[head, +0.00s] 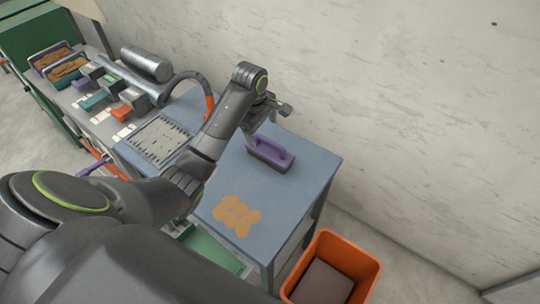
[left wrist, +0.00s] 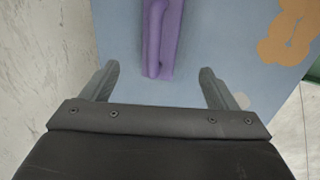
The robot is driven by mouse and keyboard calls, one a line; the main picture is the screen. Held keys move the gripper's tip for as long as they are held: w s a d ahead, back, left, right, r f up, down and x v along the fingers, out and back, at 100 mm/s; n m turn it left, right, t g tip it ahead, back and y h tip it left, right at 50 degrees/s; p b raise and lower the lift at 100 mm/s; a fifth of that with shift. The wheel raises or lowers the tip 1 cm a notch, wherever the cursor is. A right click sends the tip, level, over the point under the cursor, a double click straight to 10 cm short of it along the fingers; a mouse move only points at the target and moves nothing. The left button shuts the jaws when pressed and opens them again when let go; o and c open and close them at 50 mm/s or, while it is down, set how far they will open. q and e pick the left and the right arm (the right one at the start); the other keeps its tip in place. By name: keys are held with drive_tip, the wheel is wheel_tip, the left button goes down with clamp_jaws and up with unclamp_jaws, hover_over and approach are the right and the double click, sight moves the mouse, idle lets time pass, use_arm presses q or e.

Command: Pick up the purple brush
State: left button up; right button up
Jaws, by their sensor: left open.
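The purple brush (head: 271,153) lies on the blue tabletop (head: 318,165), with its handle up and dark bristles below. My left gripper (head: 284,110) is near it, on the wall side of the brush in the head view. In the left wrist view the purple brush (left wrist: 160,40) runs away from the gripper between the two spread fingers. The left gripper (left wrist: 159,85) is open and empty, with its fingertips apart on either side of the brush's near end. The far end of the brush is cut off by the frame. My right gripper is not in view.
An orange bin (head: 372,268) stands on the floor beside the table's front right corner. A tan patch (head: 237,215) lies on the tabletop. A bristled grey plate (head: 158,140), a curved dark tube (head: 190,80) and several coloured blocks lie to the left. A wall rises behind.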

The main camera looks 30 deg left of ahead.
sight(269, 150)
use_arm(q)
drive_tip(key=f, duration=0.4)
drive_tip(key=shift+w, duration=0.35)
drive_tip(key=f, duration=0.1)
drive_tip(key=f+p, duration=0.1)
drive_tip(key=f, duration=0.1)
drive_tip(key=d+f, duration=0.1)
drive_tip(key=shift+w+d+f+p, duration=0.1)
drive_tip(key=shift+w+f+p, duration=0.25)
drive_tip(key=shift+w+p, duration=0.05)
drive_tip(key=shift+w+f, duration=0.1)
drive_tip(key=shift+f, duration=0.35)
drive_tip(key=c, duration=1.1)
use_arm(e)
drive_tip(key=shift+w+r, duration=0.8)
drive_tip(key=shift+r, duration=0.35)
use_arm(q)
drive_tip(key=shift+r, duration=0.1)
drive_tip(key=shift+c, duration=0.2)
